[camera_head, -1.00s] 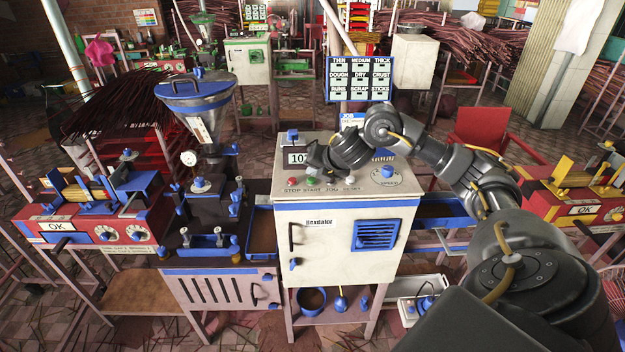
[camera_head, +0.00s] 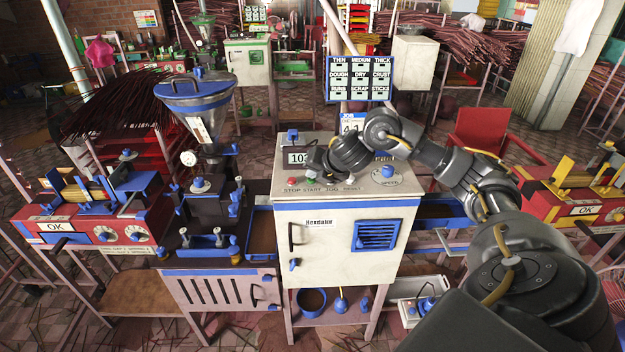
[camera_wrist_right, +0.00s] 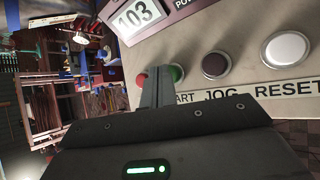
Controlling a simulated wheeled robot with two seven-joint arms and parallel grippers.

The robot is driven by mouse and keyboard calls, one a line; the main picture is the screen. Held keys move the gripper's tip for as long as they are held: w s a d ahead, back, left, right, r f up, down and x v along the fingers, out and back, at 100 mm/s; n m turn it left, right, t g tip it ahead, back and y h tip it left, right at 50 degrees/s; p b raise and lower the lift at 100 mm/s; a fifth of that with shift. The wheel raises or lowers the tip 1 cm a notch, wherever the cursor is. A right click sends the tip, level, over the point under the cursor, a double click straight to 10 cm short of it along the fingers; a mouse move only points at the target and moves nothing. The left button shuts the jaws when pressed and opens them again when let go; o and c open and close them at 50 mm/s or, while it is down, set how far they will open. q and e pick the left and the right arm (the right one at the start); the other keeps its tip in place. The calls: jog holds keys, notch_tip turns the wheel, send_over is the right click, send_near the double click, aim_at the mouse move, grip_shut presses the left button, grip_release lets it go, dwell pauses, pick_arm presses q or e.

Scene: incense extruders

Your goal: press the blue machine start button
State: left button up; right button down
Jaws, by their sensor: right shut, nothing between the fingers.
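The blue and white machine (camera_head: 345,240) stands in the middle, with a sloped control panel on top. Its row of buttons has red STOP (camera_head: 291,181), START, JOG and RESET. In the wrist view, the green START button (camera_wrist_right: 177,72) is partly hidden behind my fingers, and the red button (camera_wrist_right: 141,80) shows at their left. The dark JOG button (camera_wrist_right: 215,65) and white RESET button (camera_wrist_right: 286,48) are clear. My right gripper (camera_wrist_right: 157,76) is shut and empty, its tips over or close to the green button; I cannot tell whether they touch. My left gripper is not in view.
The panel display (camera_head: 298,157) reads 103. A blue speed knob (camera_head: 388,172) is at the panel's right. A hopper machine (camera_head: 200,100) stands to the left. Red machines marked OK stand at both sides. A small sign (camera_head: 352,122) stands behind the panel.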

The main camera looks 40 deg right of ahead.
aim_at(313, 181)
jog(key=shift+f, duration=0.3)
jog(key=shift+r, duration=0.2)
dwell(0.3)
jog(key=shift+r+p, duration=0.8)
notch_tip(313, 181, up, 5)
jog(key=p, duration=0.5)
dwell(0.6)
